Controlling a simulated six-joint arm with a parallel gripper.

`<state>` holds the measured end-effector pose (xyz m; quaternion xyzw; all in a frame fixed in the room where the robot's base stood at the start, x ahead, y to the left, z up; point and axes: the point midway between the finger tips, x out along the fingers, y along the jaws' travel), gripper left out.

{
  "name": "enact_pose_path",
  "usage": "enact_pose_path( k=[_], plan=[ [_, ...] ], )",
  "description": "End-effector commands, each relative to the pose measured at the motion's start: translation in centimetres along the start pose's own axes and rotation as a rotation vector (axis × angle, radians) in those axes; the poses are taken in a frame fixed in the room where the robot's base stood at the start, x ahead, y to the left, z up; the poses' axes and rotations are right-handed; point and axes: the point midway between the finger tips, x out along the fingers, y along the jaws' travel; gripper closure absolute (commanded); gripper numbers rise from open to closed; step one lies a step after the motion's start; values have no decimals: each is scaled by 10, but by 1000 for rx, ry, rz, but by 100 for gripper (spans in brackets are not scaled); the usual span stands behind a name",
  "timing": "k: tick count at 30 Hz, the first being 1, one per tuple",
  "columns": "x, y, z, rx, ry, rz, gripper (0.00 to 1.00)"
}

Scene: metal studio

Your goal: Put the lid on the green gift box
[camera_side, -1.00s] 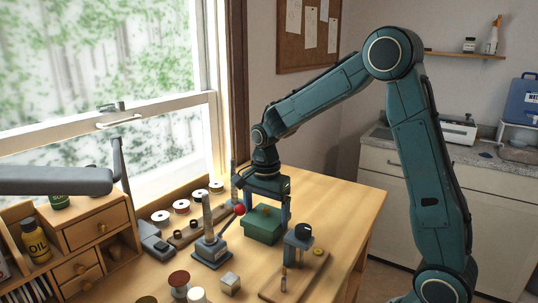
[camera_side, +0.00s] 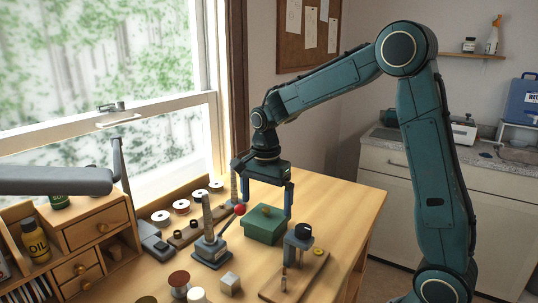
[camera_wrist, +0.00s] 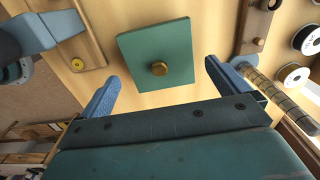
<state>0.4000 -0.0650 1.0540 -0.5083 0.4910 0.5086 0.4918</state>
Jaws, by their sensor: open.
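The green gift box (camera_side: 265,229) stands on the wooden table. Its green lid (camera_side: 267,214), with a round brass knob, sits on top of it. In the wrist view the lid (camera_wrist: 157,52) shows as a green square with the knob (camera_wrist: 159,68) near its middle. My gripper (camera_side: 264,203) is open above the box, its fingers spread wide.
A blue-grey stand with a red ball (camera_side: 240,210) is close left of the box. A blue-grey clamp on a wooden board (camera_side: 297,262) stands in front to the right. Spools (camera_side: 181,206) line the window side. The table behind and right of the box is clear.

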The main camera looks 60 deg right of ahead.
Motion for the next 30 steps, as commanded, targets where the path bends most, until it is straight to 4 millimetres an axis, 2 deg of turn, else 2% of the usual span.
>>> enact_pose_path(
  k=[9, 15, 21, 30],
  plan=[
    [-56, 0, 0, 0, 1, -3, 0],
    [-84, 0, 0, 0, 0, -2, 0],
    [-98, 0, 0, 0, 0, 0, 0],
    [-101, 0, 0, 0, 0, 0, 0]
  ],
)
